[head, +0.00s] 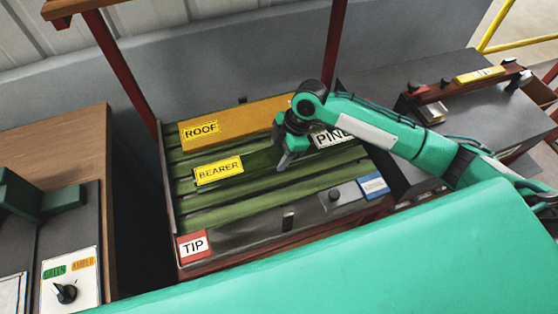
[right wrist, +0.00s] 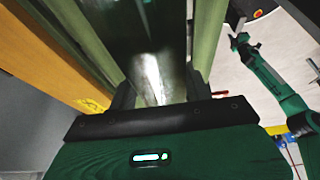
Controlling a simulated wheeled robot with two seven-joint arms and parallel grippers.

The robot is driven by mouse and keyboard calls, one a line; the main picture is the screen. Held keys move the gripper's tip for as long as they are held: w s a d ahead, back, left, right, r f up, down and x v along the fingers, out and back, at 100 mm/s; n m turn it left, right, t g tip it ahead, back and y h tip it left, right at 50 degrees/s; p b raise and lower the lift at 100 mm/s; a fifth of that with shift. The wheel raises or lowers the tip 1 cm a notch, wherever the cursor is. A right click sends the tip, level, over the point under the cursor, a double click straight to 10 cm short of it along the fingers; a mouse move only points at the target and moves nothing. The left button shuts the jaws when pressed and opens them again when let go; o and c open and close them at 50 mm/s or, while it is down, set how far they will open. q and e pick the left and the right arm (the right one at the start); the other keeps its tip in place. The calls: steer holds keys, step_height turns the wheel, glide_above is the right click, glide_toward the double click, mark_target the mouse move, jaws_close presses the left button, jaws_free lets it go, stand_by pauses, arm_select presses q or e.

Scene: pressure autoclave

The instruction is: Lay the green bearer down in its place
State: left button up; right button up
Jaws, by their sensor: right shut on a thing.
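The green bearer (head: 262,160) is a long dark green bar with a yellow BEARER label (head: 219,171) near its left end. It lies along the slatted rack in the head view; whether it touches the slats is unclear. My right gripper (head: 289,158) is shut on it near its middle, from above. In the right wrist view the shiny dark bar (right wrist: 150,75) runs between the two fingers. Its right part is hidden behind my right gripper in the head view. My left gripper is not in the head view; a green arm (right wrist: 275,85) shows in the right wrist view, its jaws unclear.
An orange bar labelled ROOF (head: 250,117) lies behind the bearer. A white PINE label (head: 331,138) is right of my gripper. A red TIP label (head: 194,246) marks the front left corner of the rack. Red posts (head: 122,72) rise at the back. A control panel (head: 70,278) stands left.

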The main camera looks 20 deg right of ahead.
step_height(320, 180, down, 5)
steer(key=shift+r+p, duration=0.1)
steer(key=shift+p, duration=0.2)
steer(key=shift+f, duration=0.25)
steer(key=o, duration=1.5)
steer(key=shift+c, duration=0.2)
steer(key=b+v, duration=0.1)
steer(key=v, duration=1.1)
steer(key=shift+r+b, duration=0.1)
steer(key=shift+b, duration=0.25)
